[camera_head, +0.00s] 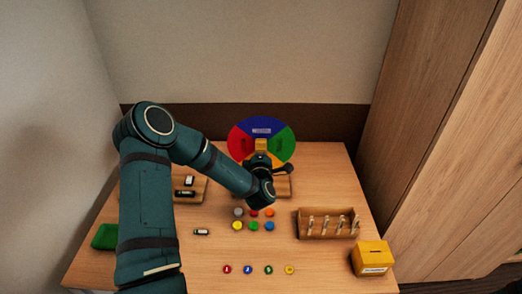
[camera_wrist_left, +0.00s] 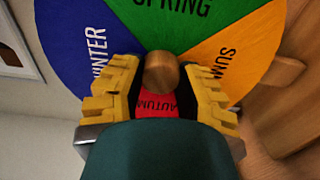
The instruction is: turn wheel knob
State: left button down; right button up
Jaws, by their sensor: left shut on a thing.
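The season wheel (camera_head: 262,124) stands upright at the back of the table, with blue at the top, red at left and green at right in the head view. In the left wrist view the wheel (camera_wrist_left: 170,30) shows green SPRING, blue WINTER, orange-yellow SUMMER and red AUTUMN, partly covered. A round wooden knob (camera_wrist_left: 161,73) sits at its centre. My left gripper (camera_head: 261,147) has its yellow fingers on either side of the knob and is shut on it; it also shows in the left wrist view (camera_wrist_left: 160,88). My arm hides the wheel's lower part in the head view.
Several coloured discs (camera_head: 254,225) lie in front of the wheel. A wooden rack (camera_head: 300,226) with pegs and a yellow box (camera_head: 372,258) stand at right. A green thing (camera_head: 104,237) lies at left. Several round tokens (camera_head: 248,269) lie near the front edge.

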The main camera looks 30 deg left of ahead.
pick_arm(q)
jog(key=c, duration=0.5)
grip_release()
jog(key=shift+a+r, duration=0.1)
jog(key=shift+a, duration=0.05)
jog(key=shift+c, duration=0.2)
jog(key=v, duration=1.2)
